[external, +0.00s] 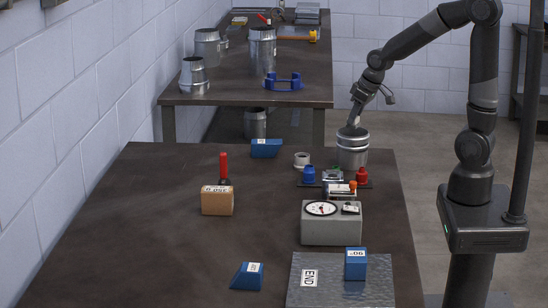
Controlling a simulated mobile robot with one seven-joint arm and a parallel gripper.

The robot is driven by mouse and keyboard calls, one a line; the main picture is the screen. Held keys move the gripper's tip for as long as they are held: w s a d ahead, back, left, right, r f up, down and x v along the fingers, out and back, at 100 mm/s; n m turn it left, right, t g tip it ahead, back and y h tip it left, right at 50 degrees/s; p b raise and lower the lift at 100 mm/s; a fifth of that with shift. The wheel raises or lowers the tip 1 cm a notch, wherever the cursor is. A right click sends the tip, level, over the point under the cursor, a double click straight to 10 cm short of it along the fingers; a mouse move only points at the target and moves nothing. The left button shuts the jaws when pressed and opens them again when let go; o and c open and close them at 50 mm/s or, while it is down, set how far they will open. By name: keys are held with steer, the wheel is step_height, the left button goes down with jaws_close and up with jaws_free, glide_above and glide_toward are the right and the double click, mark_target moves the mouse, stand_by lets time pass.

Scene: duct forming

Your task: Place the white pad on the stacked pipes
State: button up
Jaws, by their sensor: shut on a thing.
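A silvery metal pipe piece (352,151) stands upright near the far right part of the near table, with ridged bands around it; it looks like pipes stacked one on another. My gripper (353,123) comes down from above at its top rim and appears shut on that rim; the fingertips are small and partly hidden. A small white round piece with a darker top (301,160) stands on the table just left of the pipe, apart from it; it may be the white pad, but I cannot tell for sure.
Near the pipe stand blue (309,174) and red (362,175) knobbed pieces and a grey gauge box (331,224). A metal plate (310,292) with a blue block (355,264) lies in front. An orange box (217,201) stands left. The table's left middle is clear.

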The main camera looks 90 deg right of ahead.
steer(key=shift+f, duration=0.7)
steer(key=shift+f, duration=0.15)
steer(key=o, duration=1)
steer(key=shift+c, duration=0.2)
